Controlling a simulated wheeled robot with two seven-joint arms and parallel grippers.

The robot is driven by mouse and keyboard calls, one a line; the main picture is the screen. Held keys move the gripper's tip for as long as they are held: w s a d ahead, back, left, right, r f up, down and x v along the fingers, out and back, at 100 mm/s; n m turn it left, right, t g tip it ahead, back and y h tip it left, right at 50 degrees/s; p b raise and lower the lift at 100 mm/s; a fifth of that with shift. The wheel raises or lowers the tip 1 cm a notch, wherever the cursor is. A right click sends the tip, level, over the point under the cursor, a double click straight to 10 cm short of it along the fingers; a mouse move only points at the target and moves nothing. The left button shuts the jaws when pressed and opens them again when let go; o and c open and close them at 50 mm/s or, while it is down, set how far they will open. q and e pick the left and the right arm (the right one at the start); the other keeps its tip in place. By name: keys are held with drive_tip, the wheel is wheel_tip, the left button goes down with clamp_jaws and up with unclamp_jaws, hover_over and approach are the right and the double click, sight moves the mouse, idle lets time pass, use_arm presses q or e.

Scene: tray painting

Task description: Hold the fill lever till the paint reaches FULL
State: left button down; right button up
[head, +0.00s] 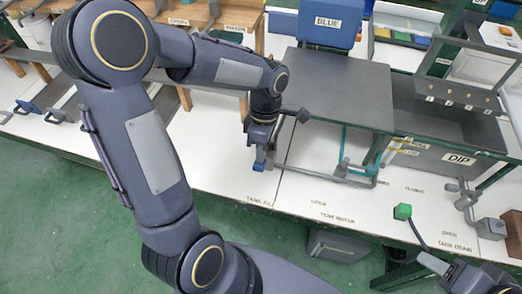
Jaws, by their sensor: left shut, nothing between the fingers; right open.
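My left gripper (261,150) is shut and empty, pointing down at the front of the white bench. A small blue piece (259,166), which looks like the fill lever's handle, is right at its fingertips; I cannot tell whether they touch. A tank fill label (258,201) is on the bench edge below it. The dip tank (440,166) at the right carries a DIP sign and yellow level marks (398,145) by FULL and LOW labels. The paint level cannot be made out. My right gripper (434,262) is open at the lower right, in front of the bench.
A large grey plate (335,88) lies behind the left gripper, with a blue BLUE-labelled box (329,24) beyond. A green-tipped handle (404,211) and grey levers (464,196) stand at the bench's right front. The bench front between the labels is clear.

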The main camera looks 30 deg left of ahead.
sight(258, 166)
use_arm(q)
drive_tip(key=shift+f, duration=0.1)
drive_tip(key=f+t+b, duration=0.1)
drive_tip(key=b, duration=0.2)
drive_tip(key=s+f+t+b, duration=0.1)
drive_tip(key=f+b, duration=0.1)
drive_tip(key=b, duration=0.1)
drive_tip(key=f+t+b, duration=0.1)
drive_tip(key=t+b, duration=0.1)
drive_tip(key=b, duration=0.1)
drive_tip(key=shift+s+d+f+y+b, duration=0.2)
drive_tip(key=shift+s+f+y+b, duration=0.05)
drive_tip(key=shift+s+y+b, duration=0.15)
drive_tip(key=shift+s+f+b, duration=0.15)
drive_tip(key=shift+f+b, duration=0.15)
drive_tip(key=shift+b, duration=0.2)
drive_tip(key=shift+s, duration=0.1)
drive_tip(key=shift+s+f, duration=0.1)
idle(5.9)
